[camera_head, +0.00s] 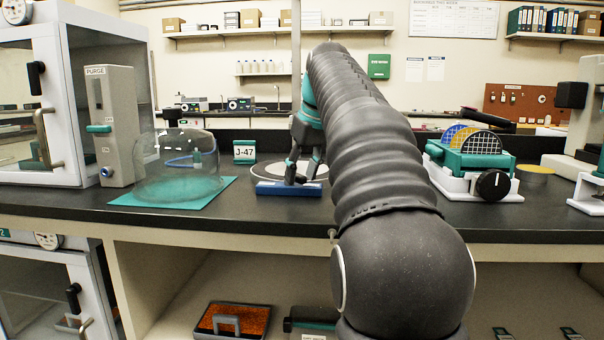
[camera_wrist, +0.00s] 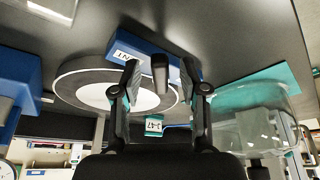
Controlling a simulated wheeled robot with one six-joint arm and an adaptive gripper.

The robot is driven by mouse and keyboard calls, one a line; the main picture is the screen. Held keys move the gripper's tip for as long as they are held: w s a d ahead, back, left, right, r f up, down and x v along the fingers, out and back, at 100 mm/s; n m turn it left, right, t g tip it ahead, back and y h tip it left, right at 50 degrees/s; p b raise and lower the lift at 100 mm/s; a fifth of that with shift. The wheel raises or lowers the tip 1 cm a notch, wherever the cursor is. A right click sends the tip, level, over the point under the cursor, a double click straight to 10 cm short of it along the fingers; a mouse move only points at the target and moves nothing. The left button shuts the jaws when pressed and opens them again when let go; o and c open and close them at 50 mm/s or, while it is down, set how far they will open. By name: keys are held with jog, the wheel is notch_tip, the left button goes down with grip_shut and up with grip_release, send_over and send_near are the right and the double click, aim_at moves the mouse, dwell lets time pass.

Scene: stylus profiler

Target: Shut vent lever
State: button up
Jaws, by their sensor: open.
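A blue block (camera_head: 290,188) sits at the bench's front, before a pale round plate (camera_head: 268,170). In the wrist view the blue block (camera_wrist: 150,57) bears a white label, partly hidden, whose visible letters look like "NT". A short dark upright piece, apparently the vent lever (camera_wrist: 160,68), stands at this block. My gripper (camera_head: 303,174) is over the block. In the wrist view my gripper (camera_wrist: 160,84) is open, with one finger on each side of the lever and visible gaps; I cannot tell contact. In the head view the lever is not distinct from the fingers.
A clear dome (camera_head: 178,165) on a teal mat (camera_head: 215,197) stands left of the block. A grey PURGE box (camera_head: 120,120) with a teal lever is farther left. A J-47 sign (camera_head: 244,152) stands behind. A wafer rack (camera_head: 470,155) with a black knob (camera_head: 493,185) is right of my arm.

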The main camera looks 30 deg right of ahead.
grip_shut()
jog(key=shift+a+r+m, duration=0.1)
jog(key=shift+a+m, duration=0.05)
jog(key=shift+m, duration=0.15)
jog(key=shift+a+r+m+h+p, duration=0.1)
jog(key=shift+a+m+h+p, duration=0.5)
jog(key=shift+m+p, duration=0.45)
jog(key=m, duration=0.1)
jog(key=a+m+h, duration=0.1)
jog(key=m, duration=0.1)
jog(key=w+a+m, duration=0.1)
jog(key=m, duration=0.1)
jog(key=shift+h, duration=0.3)
jog(key=m+g, duration=0.1)
jog(key=m, duration=0.1)
jog(key=w+a+m+h, duration=0.1)
jog(key=m, duration=0.1)
jog(key=shift+w+a+m+g, duration=0.15)
jog(key=shift+a+m+g, duration=0.1)
jog(key=shift+g, duration=0.15)
jog(key=shift+w+a+m+g+h, duration=0.15)
jog(key=shift+w+m+g+h, duration=0.2)
jog(key=shift+m, duration=0.6)
jog(key=shift+w+a+m+g+h, duration=0.15)
jog(key=shift+w+m+g, duration=0.25)
jog(key=shift+m, duration=0.55)
